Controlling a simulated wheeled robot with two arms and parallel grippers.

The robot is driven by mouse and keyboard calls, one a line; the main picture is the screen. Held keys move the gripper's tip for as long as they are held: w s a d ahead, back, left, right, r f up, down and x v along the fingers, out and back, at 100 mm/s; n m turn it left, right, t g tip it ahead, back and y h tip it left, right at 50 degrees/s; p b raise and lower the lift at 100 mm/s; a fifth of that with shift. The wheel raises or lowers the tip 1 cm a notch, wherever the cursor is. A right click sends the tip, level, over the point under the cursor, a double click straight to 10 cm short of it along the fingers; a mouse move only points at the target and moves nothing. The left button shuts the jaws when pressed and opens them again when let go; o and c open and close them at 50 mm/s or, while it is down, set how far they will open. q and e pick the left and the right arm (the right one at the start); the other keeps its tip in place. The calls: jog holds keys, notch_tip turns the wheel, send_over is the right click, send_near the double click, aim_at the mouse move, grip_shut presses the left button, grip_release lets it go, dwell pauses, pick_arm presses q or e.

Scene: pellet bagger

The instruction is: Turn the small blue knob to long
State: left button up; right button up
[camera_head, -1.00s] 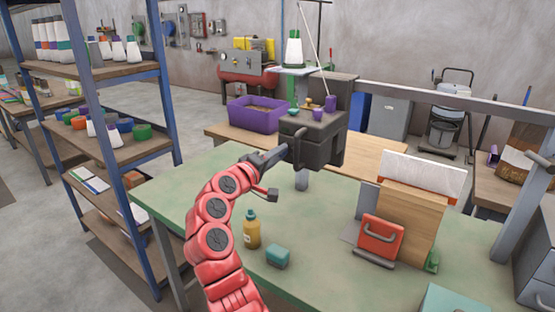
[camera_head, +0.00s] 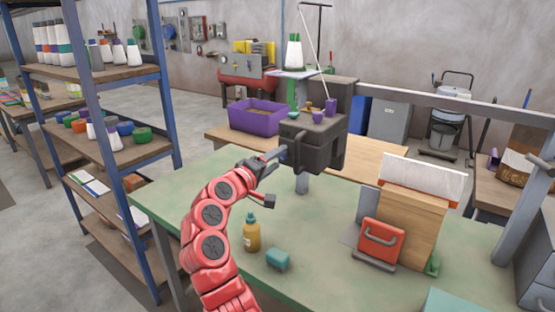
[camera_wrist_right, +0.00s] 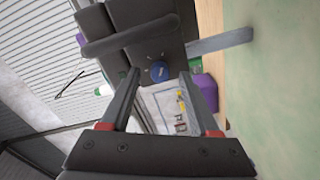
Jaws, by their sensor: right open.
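The small blue knob (camera_wrist_right: 159,71) is on the front of the dark grey machine box and shows between my right gripper's fingers in the right wrist view. A pale mark crosses its face, but the setting is too small to read. In the head view the dark box (camera_head: 322,148) stands over the green table, with my right gripper (camera_head: 276,176) at its left side, which hides the knob. My right gripper (camera_wrist_right: 160,75) is open, its fingers apart on either side of the knob in the picture; contact cannot be told. My left gripper is not in view.
A dark bar handle (camera_wrist_right: 130,36) sticks out beside the knob. A purple bin (camera_head: 255,118) stands behind. Blue shelving rises at left.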

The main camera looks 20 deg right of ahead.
jog(key=v, duration=1.6)
jog(key=shift+s+f+b, duration=0.15)
jog(key=shift+b, duration=0.2)
jog(key=shift+a, duration=0.2)
